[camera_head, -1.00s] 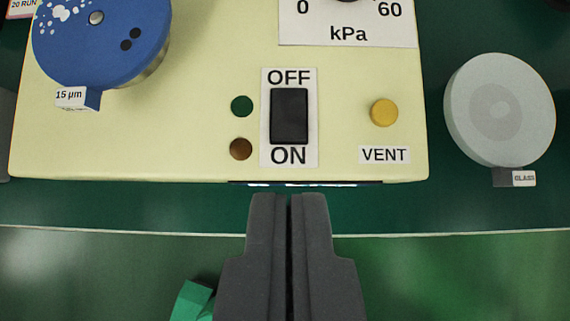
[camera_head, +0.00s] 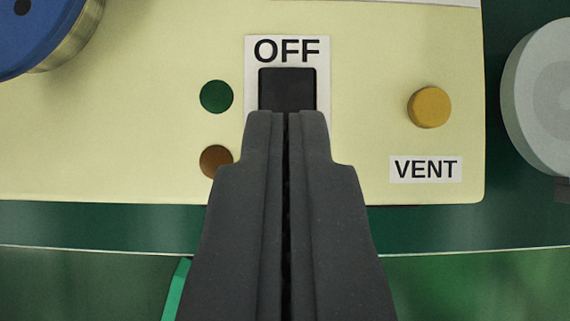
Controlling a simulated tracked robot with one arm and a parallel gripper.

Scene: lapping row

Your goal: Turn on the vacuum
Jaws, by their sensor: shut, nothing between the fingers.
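The vacuum's cream control panel (camera_head: 120,130) fills the upper part of the view. Its black rocker switch (camera_head: 287,88) sits on a white plate under the OFF label (camera_head: 287,50). My gripper (camera_head: 287,115) is shut and empty. Its fingertips overlap the lower part of the switch in the picture and hide the ON label. I cannot tell whether the tips touch the switch. Which way the rocker is tipped does not show clearly.
A green round light (camera_head: 216,97) and a brown one (camera_head: 216,161) lie left of the switch. A yellow knob (camera_head: 429,107) above a VENT label (camera_head: 426,169) is to the right. A blue disc (camera_head: 30,35) is upper left, a grey disc (camera_head: 545,95) at the right edge.

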